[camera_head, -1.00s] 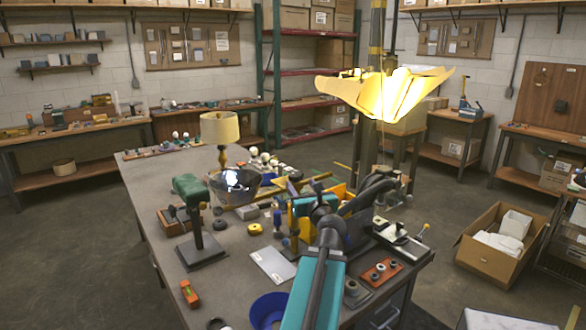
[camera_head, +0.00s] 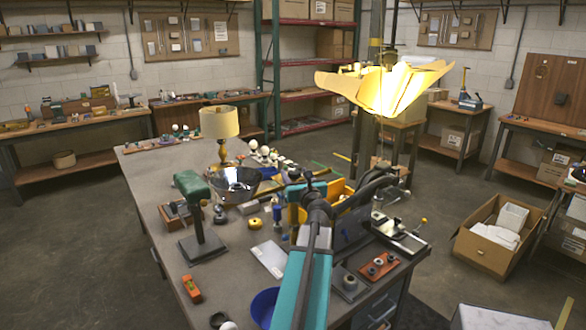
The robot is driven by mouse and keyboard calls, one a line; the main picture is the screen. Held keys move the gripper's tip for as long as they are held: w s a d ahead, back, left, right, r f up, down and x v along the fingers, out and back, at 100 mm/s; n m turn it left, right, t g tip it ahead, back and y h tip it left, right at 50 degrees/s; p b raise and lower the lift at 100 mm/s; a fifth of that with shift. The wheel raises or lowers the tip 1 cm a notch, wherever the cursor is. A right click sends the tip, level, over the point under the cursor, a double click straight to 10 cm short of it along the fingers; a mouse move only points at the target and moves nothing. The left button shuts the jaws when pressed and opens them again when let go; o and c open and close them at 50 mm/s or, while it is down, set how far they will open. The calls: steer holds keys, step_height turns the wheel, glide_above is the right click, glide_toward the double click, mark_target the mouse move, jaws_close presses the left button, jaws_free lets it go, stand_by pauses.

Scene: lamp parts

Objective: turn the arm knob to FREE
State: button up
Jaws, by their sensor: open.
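I cannot pick out the arm knob or any FREE marking at this size. A lamp with a green head (camera_head: 193,185) stands upright on a dark square base at the left of the workbench (camera_head: 152,222). A table lamp with a cream shade (camera_head: 219,122) stands farther back. A lit lamp with a yellow folded shade (camera_head: 385,88) is above the bench's far right side. My teal and black arm reaches from the bottom edge over the middle of the bench and covers part of it. My gripper's fingers cannot be made out behind the arm links.
A blue bowl (camera_head: 264,306), a white sheet (camera_head: 269,257), an orange block (camera_head: 191,289) and an orange-red plate (camera_head: 378,266) lie near the arm. An open cardboard box (camera_head: 480,248) stands on the floor at right.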

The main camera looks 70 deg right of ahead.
steer(key=shift+p+x, duration=0.35)
steer(key=shift+x, duration=1.75)
steer(key=shift+c, duration=0.5)
